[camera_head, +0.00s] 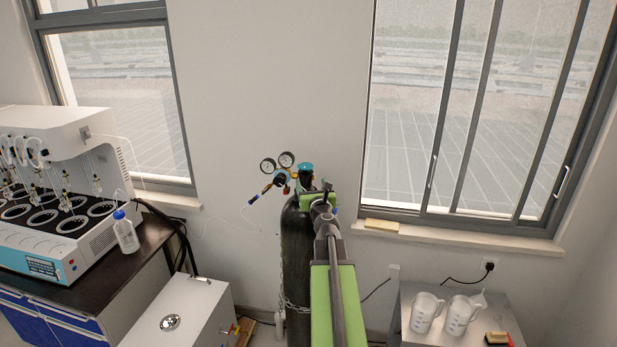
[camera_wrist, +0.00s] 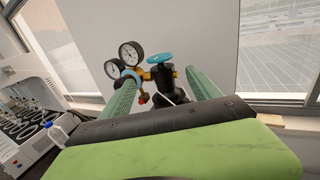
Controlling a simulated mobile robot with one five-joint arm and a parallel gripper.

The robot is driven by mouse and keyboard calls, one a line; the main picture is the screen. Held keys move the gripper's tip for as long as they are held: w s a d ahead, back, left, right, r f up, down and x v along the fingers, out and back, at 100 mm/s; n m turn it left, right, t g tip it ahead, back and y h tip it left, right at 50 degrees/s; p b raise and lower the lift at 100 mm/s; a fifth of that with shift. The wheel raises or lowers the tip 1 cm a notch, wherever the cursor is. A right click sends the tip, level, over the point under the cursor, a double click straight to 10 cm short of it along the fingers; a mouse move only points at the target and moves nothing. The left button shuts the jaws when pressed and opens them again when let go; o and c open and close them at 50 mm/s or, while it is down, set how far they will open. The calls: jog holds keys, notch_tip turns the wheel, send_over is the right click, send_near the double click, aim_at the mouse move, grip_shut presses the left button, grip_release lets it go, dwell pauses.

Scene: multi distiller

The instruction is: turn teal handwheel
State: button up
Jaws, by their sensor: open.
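The teal handwheel (camera_head: 306,168) sits on top of the valve of a dark gas cylinder (camera_head: 296,250) that stands upright against the wall. In the wrist view the handwheel (camera_wrist: 159,57) shows between and beyond my gripper's fingers. My gripper (camera_wrist: 162,85) is open, with one green finger on each side of the valve area. No contact with the handwheel shows. In the head view my green arm reaches toward the cylinder top and hides part of the cylinder; my gripper's fingertips are hard to make out there.
Two gauges (camera_head: 277,162) and a regulator are attached left of the valve. A chain (camera_head: 292,303) holds the cylinder. The multi distiller (camera_head: 60,190) stands on a bench at left, a white box (camera_head: 180,312) below it. White jugs (camera_head: 443,313) stand on a table at right.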

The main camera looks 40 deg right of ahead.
jog(key=v, duration=0.6)
